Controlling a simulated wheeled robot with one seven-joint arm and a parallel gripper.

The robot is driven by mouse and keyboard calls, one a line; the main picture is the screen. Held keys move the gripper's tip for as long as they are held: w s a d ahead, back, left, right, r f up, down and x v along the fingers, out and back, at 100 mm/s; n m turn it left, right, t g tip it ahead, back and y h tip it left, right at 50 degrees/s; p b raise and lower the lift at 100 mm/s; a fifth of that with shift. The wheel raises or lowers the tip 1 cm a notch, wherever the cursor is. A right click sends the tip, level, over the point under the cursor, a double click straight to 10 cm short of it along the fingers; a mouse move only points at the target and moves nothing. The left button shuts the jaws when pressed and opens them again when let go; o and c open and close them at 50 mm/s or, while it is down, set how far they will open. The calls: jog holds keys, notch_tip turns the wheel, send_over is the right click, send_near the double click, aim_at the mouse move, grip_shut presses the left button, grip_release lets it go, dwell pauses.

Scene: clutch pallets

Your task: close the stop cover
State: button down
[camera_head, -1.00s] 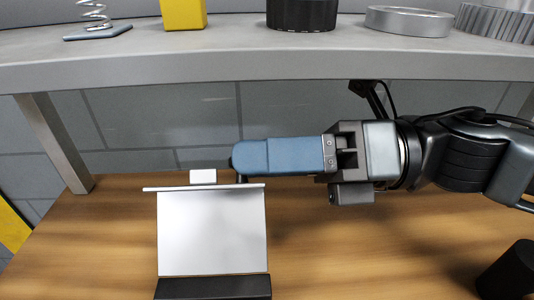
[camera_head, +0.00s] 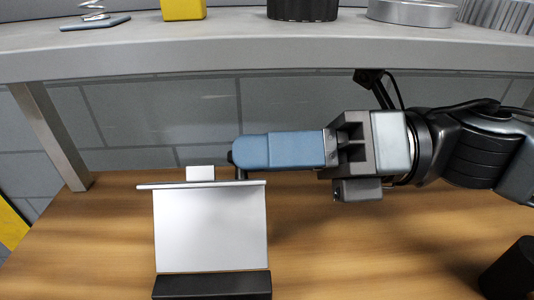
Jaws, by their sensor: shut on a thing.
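The stop cover (camera_head: 211,231) appears as a pale silver plate at lower left, raised behind a black base (camera_head: 212,286). A thin rim runs along its top, with a small white block (camera_head: 200,173) just behind. My gripper (camera_head: 243,154) reaches in from the right, its long blue front end over the right part of the cover's top edge. A dark post (camera_head: 241,175) at this end meets the cover's rim. The gripper is shut there, seemingly on this post of the cover; the blue part hides the exact grip.
A grey shelf (camera_head: 260,62) spans above my arm, bearing a spring, a yellow block (camera_head: 184,9), a black cylinder (camera_head: 302,9) and metal rings. A shelf leg (camera_head: 50,135) stands at left. A black object (camera_head: 512,270) sits at lower right. The wooden top between is clear.

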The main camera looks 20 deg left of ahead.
jog(key=shift+s+d+r+b, duration=0.25)
jog(key=shift+s+b, duration=0.2)
jog(key=shift+s, duration=0.1)
jog(key=shift+s+d+r+b, duration=0.2)
jog(key=shift+s+d+b, duration=0.05)
jog(key=shift+s+b, duration=0.25)
jog(key=shift+s+d+r+b, duration=0.25)
jog(key=shift+s+b, duration=0.15)
jog(key=shift+s, duration=0.15)
